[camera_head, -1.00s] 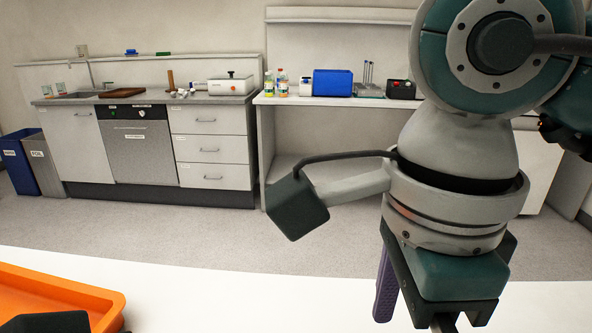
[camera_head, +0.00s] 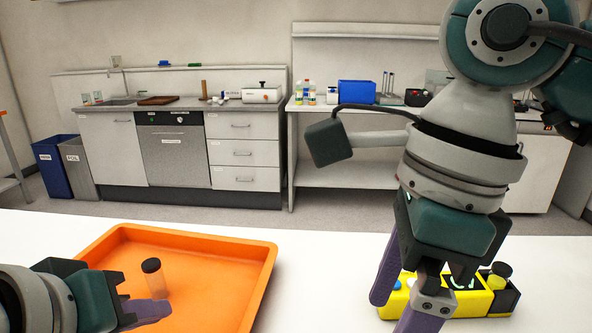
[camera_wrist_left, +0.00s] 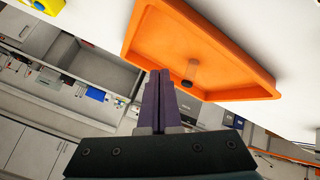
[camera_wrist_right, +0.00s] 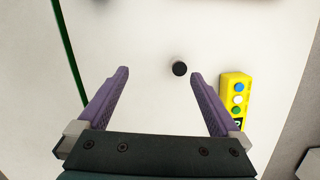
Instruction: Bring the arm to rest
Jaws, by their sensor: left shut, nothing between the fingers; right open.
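My left gripper (camera_head: 158,309) is at the lower left in the head view, by the orange tray (camera_head: 262,255). Its purple fingers are together and empty; they also show shut in the left wrist view (camera_wrist_left: 159,75). A clear vial with a dark cap (camera_head: 152,267) stands in the tray close to the left gripper, apart from the fingers in the left wrist view.
A dark-capped vial (camera_head: 500,272) shows at the rack's right end. A black cap (camera_wrist_right: 180,68) shows beside the rack in the right wrist view. The white table (camera_head: 325,240) is bare between tray and rack. Counters with a sink and a blue box (camera_head: 357,92) stand behind.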

